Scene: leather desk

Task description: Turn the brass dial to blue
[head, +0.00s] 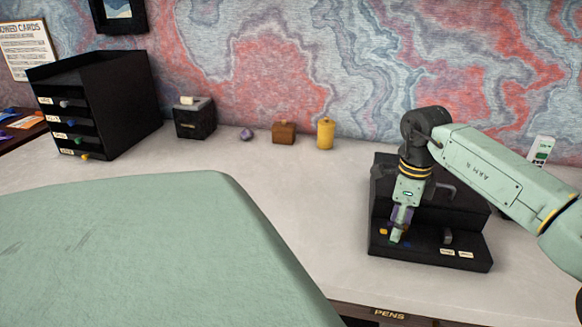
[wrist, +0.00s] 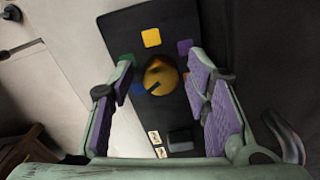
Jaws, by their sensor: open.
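The brass dial (wrist: 161,76) is round and sits on a dark panel (wrist: 130,25) in the wrist view. A dark mark on it runs toward the lower left, roughly to the blue patch (wrist: 138,89). Yellow (wrist: 151,37), purple (wrist: 184,47) and green (wrist: 127,60) patches also lie around it. My gripper (wrist: 165,98) is open, one purple-padded finger on each side of the dial; I cannot tell whether they touch it. In the head view my gripper (head: 398,236) points down over the black console (head: 430,257) and hides the dial.
The console has a grey lever or switch (head: 447,236) and small labels right of my gripper. A yellow canister (head: 325,133), brown box (head: 284,132) and black drawer unit (head: 105,100) stand along the back. A green surface (head: 150,250) fills the front left.

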